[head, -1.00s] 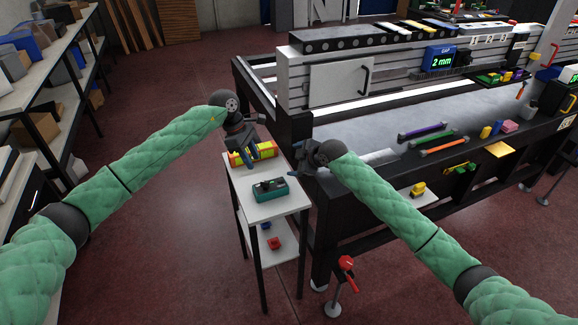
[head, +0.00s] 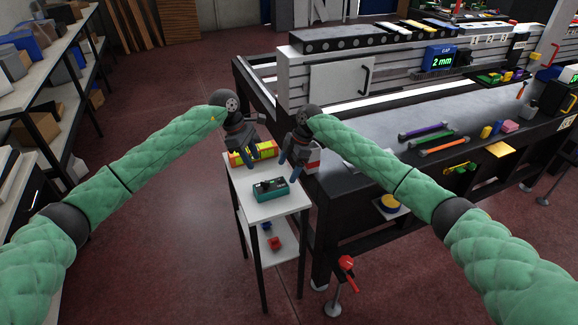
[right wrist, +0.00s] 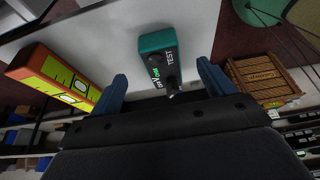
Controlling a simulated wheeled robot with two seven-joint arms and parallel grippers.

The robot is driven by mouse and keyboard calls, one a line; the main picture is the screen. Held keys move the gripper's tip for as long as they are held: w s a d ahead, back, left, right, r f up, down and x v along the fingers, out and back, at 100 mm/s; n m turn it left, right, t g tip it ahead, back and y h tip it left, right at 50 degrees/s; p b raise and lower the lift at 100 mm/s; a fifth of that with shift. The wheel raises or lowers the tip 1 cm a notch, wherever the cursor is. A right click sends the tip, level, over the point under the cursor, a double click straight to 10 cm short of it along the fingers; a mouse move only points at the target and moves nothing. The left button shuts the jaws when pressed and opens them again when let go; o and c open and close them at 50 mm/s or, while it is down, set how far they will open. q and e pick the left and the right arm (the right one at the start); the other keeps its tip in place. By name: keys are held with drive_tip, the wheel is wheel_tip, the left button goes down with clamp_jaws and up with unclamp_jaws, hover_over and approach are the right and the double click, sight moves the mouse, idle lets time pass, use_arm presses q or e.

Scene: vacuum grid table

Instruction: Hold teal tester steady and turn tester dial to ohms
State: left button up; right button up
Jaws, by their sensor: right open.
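The teal tester (head: 270,190) lies on the white top of a small side table. In the right wrist view the tester (right wrist: 158,52) shows the word TEST, a small green display and a dark dial (right wrist: 168,84). My right gripper (head: 291,170) is above and just behind the tester's right side. In the right wrist view its blue fingers (right wrist: 162,88) are wide apart, with the tester between and beyond them, touching neither as far as I can see. My left gripper (head: 244,167) hangs behind the tester's left side, apart from it; its finger gap is unclear.
A yellow and red box-like tool (head: 262,150) lies behind the tester, close to both grippers. The side table (head: 288,207) is narrow, with a lower shelf. The black vacuum table (head: 350,180) stands close on the right. Shelving (head: 60,90) is at far left.

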sight(282, 182)
drive_tip(key=x, duration=0.7)
drive_tip(key=shift+f, duration=0.2)
drive_tip(key=shift+c, duration=0.2)
